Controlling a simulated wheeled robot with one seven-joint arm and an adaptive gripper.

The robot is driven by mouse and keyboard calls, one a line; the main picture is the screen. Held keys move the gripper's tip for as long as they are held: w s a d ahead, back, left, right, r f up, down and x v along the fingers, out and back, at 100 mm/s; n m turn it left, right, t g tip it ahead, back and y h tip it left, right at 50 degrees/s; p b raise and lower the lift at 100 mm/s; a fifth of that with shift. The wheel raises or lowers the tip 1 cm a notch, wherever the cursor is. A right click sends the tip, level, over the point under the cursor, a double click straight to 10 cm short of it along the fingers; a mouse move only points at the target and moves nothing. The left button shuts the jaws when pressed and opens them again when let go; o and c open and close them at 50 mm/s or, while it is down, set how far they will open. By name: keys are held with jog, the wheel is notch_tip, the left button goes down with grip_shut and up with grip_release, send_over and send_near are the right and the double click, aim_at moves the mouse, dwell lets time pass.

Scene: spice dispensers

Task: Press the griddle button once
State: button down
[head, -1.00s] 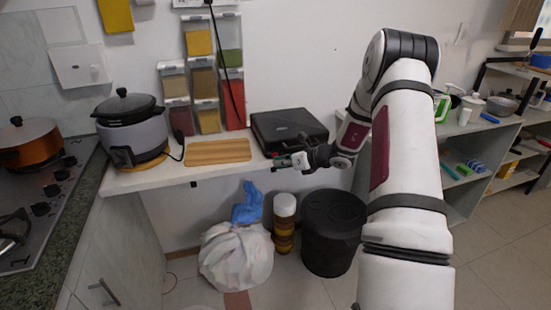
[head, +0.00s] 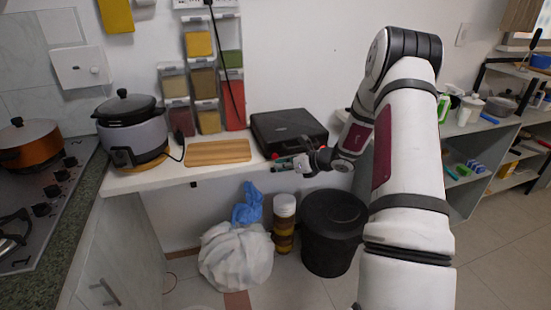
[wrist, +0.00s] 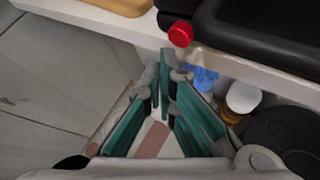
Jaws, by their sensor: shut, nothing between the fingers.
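The griddle (head: 289,130) is a closed black box on the white counter, against the wall; its dark edge also fills the upper right of the wrist view (wrist: 262,35). A round red button (wrist: 181,34) sticks out from its front left, over the counter edge. It shows in the head view as a small red spot (head: 275,156). My gripper (wrist: 166,58) has its green-padded fingers shut and empty. The fingertips are in front of the counter edge, just below the button in the wrist view, with a small gap in the picture. Exact depth between them is unclear.
A wooden board (head: 218,151) lies left of the griddle, with a rice cooker (head: 133,133) beyond it and spice dispensers (head: 206,85) on the wall. Below the counter stand a white bag (head: 236,255), stacked jars (head: 284,222) and a black bin (head: 332,232).

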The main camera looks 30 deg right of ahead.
jog(key=shift+s+a+p, duration=0.2)
jog(key=shift+s+a, duration=0.05)
jog(key=shift+s, duration=0.55)
jog(key=shift+s+a+p, duration=0.2)
jog(key=shift+s+p, duration=0.05)
jog(key=shift+s, duration=0.55)
jog(key=shift+s+a+p, duration=0.2)
jog(key=shift+s+a, duration=0.05)
jog(key=shift+s, duration=0.55)
jog(key=s+a+r+n+g+y+p, duration=0.1)
jog(key=s+a+r+n+g+y, duration=0.3)
jog(key=a+r+n, duration=1)
jog(key=s+a+r+n+g+h, duration=0.2)
jog(key=s+a+r+n+g, duration=0.2)
jog(key=s+a+r+n, duration=0.6)
jog(key=s+r+n+h+p, duration=0.2)
jog(key=s+n, duration=0.8)
jog(key=s, duration=1.1)
notch_tip(320, 180, up, 2)
jog(key=h, duration=0.4)
jog(key=shift+s+t+h, duration=0.25)
jog(key=shift+t+h, duration=0.05)
jog(key=shift+t, duration=0.1)
